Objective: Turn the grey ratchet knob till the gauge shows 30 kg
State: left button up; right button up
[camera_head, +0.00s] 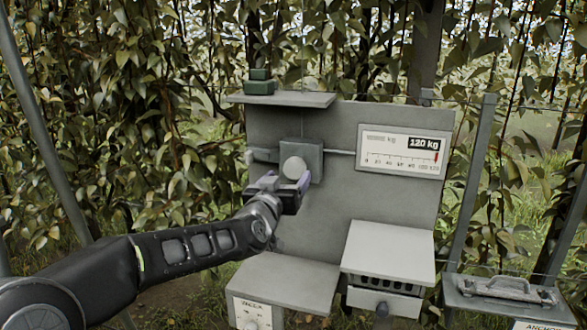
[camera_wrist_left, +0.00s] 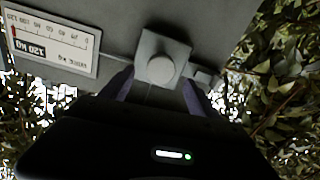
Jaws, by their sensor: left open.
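The round grey knob (camera_head: 293,168) sits on a square grey block fixed to the upright grey panel (camera_head: 300,220). It also shows in the wrist view (camera_wrist_left: 161,69). The gauge (camera_head: 402,152) is a white plate to its right, with a scale, a red mark near the right end and "120 kg" in a dark box. In the wrist view the gauge (camera_wrist_left: 52,45) is upside down. My left gripper (camera_head: 286,182) is open and empty just in front of the knob. Its purple fingertips (camera_wrist_left: 157,92) lie either side of the knob, apparently without touching it. My right gripper is not in view.
A thin rod runs from the block to the gauge. A small shelf (camera_head: 300,99) with green blocks (camera_head: 260,82) juts out above the knob. Grey boxes (camera_head: 388,252) stick out below. Leafy branches surround the panel.

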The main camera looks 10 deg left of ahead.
aim_at(293, 171)
pick_arm(q)
jog(key=w+p, duration=0.1)
jog(key=w, duration=0.4)
jog(key=shift+w+p, duration=0.2)
jog(key=shift+p, duration=0.2)
jog(key=shift+w+d+f, duration=0.1)
jog(key=shift+w, duration=0.45)
jog(key=c, duration=1.4)
